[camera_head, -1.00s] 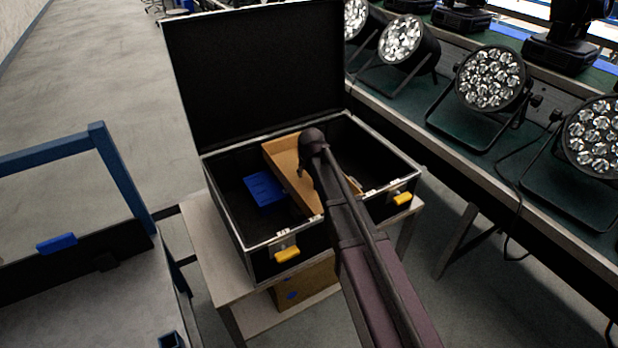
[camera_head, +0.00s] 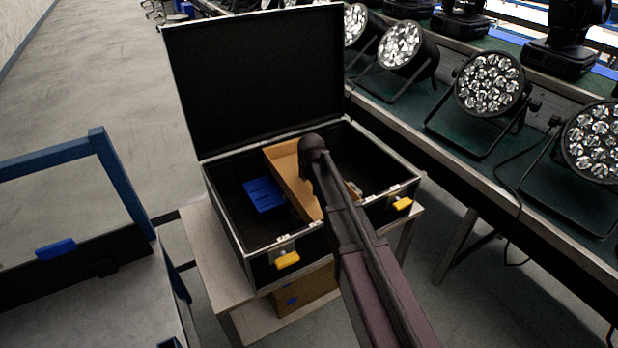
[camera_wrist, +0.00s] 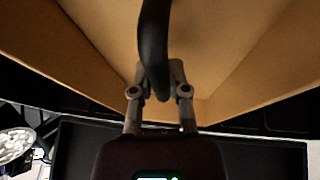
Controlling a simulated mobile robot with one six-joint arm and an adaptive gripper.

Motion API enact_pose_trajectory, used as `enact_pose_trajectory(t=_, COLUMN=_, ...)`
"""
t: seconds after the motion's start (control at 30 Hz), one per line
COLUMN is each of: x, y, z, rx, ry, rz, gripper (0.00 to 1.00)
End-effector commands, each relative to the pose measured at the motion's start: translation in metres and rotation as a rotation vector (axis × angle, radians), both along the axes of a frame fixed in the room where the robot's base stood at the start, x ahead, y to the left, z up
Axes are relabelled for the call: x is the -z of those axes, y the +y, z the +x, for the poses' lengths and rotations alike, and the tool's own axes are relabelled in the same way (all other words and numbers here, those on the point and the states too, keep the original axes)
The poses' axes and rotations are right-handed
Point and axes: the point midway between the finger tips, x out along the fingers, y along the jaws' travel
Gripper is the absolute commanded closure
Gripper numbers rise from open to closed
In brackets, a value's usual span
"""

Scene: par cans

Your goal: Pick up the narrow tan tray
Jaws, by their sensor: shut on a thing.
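The narrow tan tray (camera_head: 287,168) is inside the open black case, running from the back wall toward the front. In the wrist view its tan floor and side walls (camera_wrist: 85,60) fill most of the picture. In the head view my arm covers the gripper's fingers and the right part of the tray. The tray's contact with the case floor is hidden.
The black case (camera_head: 231,226) has its lid (camera_head: 255,80) raised at the back and stands on a small table (camera_head: 205,250). A blue piece (camera_head: 264,194) lies inside, left of the tray. Several par cans (camera_head: 490,80) stand on the bench at right. A blue-framed cart (camera_head: 125,185) is at left.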

Motion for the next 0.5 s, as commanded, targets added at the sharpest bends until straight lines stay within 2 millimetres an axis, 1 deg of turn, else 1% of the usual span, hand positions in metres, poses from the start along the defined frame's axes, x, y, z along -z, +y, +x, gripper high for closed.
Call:
enact_pose_trajectory(t=0.27, x=-0.014, y=0.001, z=0.0, rx=0.002, ry=-0.002, rz=0.002, gripper=1.0)
enact_pose_trajectory(t=0.5, x=-0.036, y=0.001, z=0.001, rx=0.001, ry=-0.002, rz=0.001, gripper=1.0)
